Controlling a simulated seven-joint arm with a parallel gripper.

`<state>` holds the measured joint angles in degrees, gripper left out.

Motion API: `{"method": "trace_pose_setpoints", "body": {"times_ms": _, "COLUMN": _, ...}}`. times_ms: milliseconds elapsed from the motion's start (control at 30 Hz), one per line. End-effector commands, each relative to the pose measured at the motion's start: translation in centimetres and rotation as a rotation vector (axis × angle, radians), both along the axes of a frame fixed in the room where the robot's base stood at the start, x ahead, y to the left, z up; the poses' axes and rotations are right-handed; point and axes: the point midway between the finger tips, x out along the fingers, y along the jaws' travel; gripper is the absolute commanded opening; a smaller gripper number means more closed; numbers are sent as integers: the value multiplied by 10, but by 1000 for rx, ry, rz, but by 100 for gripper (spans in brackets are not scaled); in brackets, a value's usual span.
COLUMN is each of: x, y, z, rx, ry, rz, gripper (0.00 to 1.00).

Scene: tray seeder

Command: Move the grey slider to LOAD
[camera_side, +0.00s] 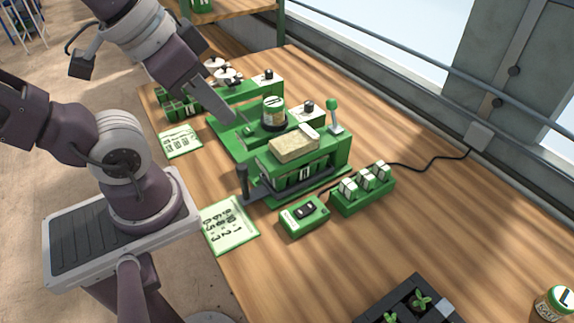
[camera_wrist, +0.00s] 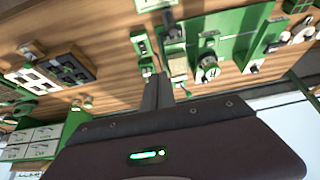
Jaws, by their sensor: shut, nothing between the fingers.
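The green seeder machine (camera_side: 335,155) stands on the wooden table in the side view, with a tan block on top and a green-knobbed lever at its back right. A dark grey upright handle (camera_side: 242,178) stands at the left end of a dark bar along the machine's front; it looks like the slider. I cannot read a LOAD mark. My gripper (camera_side: 229,117) is shut and empty, above the left part of the green base plate (camera_side: 222,143), left of a labelled jar (camera_side: 274,107). The wrist view shows my closed fingers (camera_wrist: 158,80) near the green machine parts (camera_wrist: 190,40).
A green switch box (camera_side: 304,215) and a green rack with white-topped pieces (camera_side: 362,190) stand in front and right of the machine. Printed cards (camera_side: 231,224) lie at the left edge. A dark seedling tray (camera_side: 405,305) is at the front. The right of the table is mostly clear.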

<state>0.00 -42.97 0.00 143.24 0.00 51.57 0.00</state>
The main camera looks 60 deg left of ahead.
Motion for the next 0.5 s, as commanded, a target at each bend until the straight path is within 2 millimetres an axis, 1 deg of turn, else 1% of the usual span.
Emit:
{"method": "trace_pose_setpoints", "body": {"times_ms": 33, "x": 0, "y": 0, "z": 0, "rx": -1, "ry": 3, "rz": 3, "gripper": 10}}
{"method": "trace_pose_setpoints", "body": {"times_ms": 133, "x": 10, "y": 5, "z": -7, "rx": -23, "ry": 89, "rz": 70, "gripper": 29}}
{"method": "trace_pose_setpoints", "body": {"times_ms": 200, "x": 23, "y": 14, "z": -19, "rx": -65, "ry": 221, "rz": 179, "gripper": 43}}
{"method": "trace_pose_setpoints", "body": {"times_ms": 267, "x": 35, "y": 25, "z": -33, "rx": -114, "ry": 355, "rz": 295, "gripper": 43}}
{"method": "trace_pose_setpoints", "body": {"times_ms": 333, "x": 47, "y": 38, "z": -52, "rx": -176, "ry": 501, "rz": 426, "gripper": 43}}
{"method": "trace_pose_setpoints", "body": {"times_ms": 400, "x": 55, "y": 50, "z": -71, "rx": -237, "ry": 627, "rz": 542, "gripper": 43}}
{"method": "trace_pose_setpoints", "body": {"times_ms": 500, "x": 61, "y": 63, "z": -92, "rx": -304, "ry": 757, "rz": 664, "gripper": 43}}
